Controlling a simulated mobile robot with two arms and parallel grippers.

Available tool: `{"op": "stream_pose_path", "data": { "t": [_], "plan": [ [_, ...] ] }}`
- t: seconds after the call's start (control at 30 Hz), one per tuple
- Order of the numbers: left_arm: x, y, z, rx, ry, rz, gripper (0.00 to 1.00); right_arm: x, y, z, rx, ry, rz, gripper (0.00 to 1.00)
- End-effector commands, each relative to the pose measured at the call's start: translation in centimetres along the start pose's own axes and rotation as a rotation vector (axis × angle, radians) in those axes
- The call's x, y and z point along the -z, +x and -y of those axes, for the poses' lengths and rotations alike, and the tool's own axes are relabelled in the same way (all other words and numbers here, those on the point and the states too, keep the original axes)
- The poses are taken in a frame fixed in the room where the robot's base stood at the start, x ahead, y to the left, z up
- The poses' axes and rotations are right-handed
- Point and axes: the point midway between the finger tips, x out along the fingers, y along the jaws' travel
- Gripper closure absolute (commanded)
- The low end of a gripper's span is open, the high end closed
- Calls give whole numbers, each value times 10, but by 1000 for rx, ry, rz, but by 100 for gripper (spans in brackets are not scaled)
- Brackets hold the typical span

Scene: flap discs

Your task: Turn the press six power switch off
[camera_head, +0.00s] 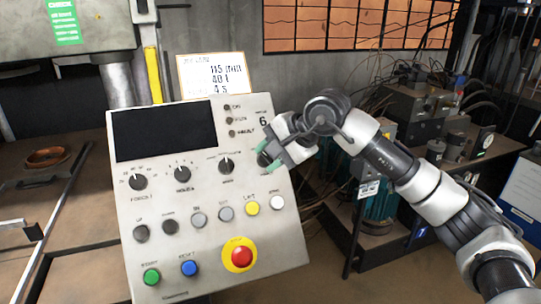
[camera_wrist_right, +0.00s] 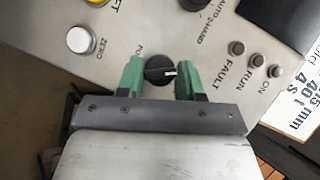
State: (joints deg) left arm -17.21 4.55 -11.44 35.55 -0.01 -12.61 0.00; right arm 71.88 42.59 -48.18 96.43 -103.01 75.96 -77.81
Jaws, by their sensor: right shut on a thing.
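The grey press control panel (camera_head: 205,215) stands tilted in the middle of the head view, with a "6" near its upper right corner. The power switch, a black rotary knob (camera_wrist_right: 157,70), sits beside a partly hidden label starting "PO". Its white pointer mark points right in the wrist view. My right gripper (camera_head: 267,158) reaches in from the right and is at the knob. In the wrist view its two green fingers (camera_wrist_right: 158,78) are shut on the knob, one on each side. In the head view the gripper mostly hides the knob. My left gripper is not in view.
Three more black rotary knobs (camera_head: 182,174) sit in the same row. Below are several push buttons and a red emergency stop (camera_head: 242,257) on yellow. Three dark indicator lamps (camera_head: 229,120) sit above. Machinery with cables (camera_head: 410,105) stands behind my right arm.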

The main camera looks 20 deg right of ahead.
Motion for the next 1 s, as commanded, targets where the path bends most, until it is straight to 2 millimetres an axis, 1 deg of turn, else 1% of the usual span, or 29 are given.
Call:
{"op": "stream_pose_path", "data": {
  "t": [0.03, 0.07, 0.1, 0.37, 0.47, 0.57, 0.8, 0.9, 1.0],
  "plan": [
    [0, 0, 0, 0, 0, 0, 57, 0, -1, 1, 4, 0, 0, 87],
    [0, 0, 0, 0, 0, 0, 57, 0, -1, 1, 4, 1, 0, 60],
    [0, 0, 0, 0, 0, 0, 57, 0, -1, 1, 4, 1, 0, 56],
    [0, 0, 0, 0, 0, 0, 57, 0, -1, 0, 2, 1, 0, 56],
    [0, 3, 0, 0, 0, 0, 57, 1, -6, 0, 4, 1, -2, 56],
    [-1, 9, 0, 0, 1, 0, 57, 1, -19, -1, 6, 1, -2, 56],
    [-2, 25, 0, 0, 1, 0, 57, 1, -68, -1, 6, 1, -3, 56],
    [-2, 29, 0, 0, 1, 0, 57, 0, -86, -1, 6, 0, -2, 56],
    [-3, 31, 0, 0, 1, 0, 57, 0, -99, 0, 4, 1, -2, 56]
  ]
}}
